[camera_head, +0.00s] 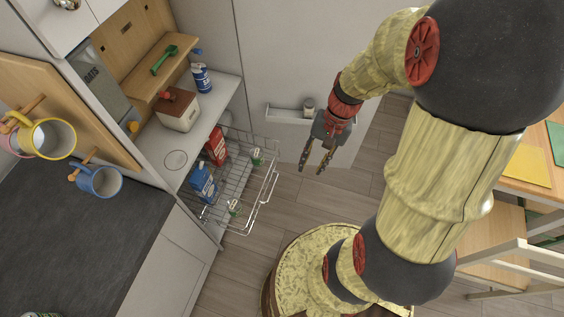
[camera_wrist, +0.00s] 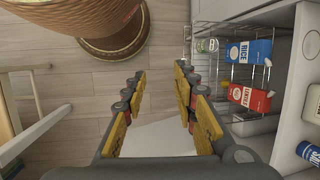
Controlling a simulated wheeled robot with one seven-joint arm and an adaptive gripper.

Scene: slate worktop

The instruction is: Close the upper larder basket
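The wire larder basket (camera_head: 265,197) is pulled out of the tall cabinet over the floor, and also shows in the wrist view (camera_wrist: 268,68). It holds a blue rice box (camera_head: 203,182), a red lentil box (camera_head: 216,146) and small glass jars (camera_head: 257,156). In the wrist view, the rice box (camera_wrist: 249,51), the lentil box (camera_wrist: 249,97) and a jar (camera_wrist: 207,45) appear at right. My gripper (camera_head: 312,169) is right of the basket in the head view, apart from it. Its fingers (camera_wrist: 161,70) are spread with nothing between them. I cannot tell whether a lower basket is present.
Mugs hang beside the dark worktop (camera_head: 75,245). A chair (camera_head: 510,255) and table stand at right. Floor (camera_head: 325,198) beside the basket is clear.

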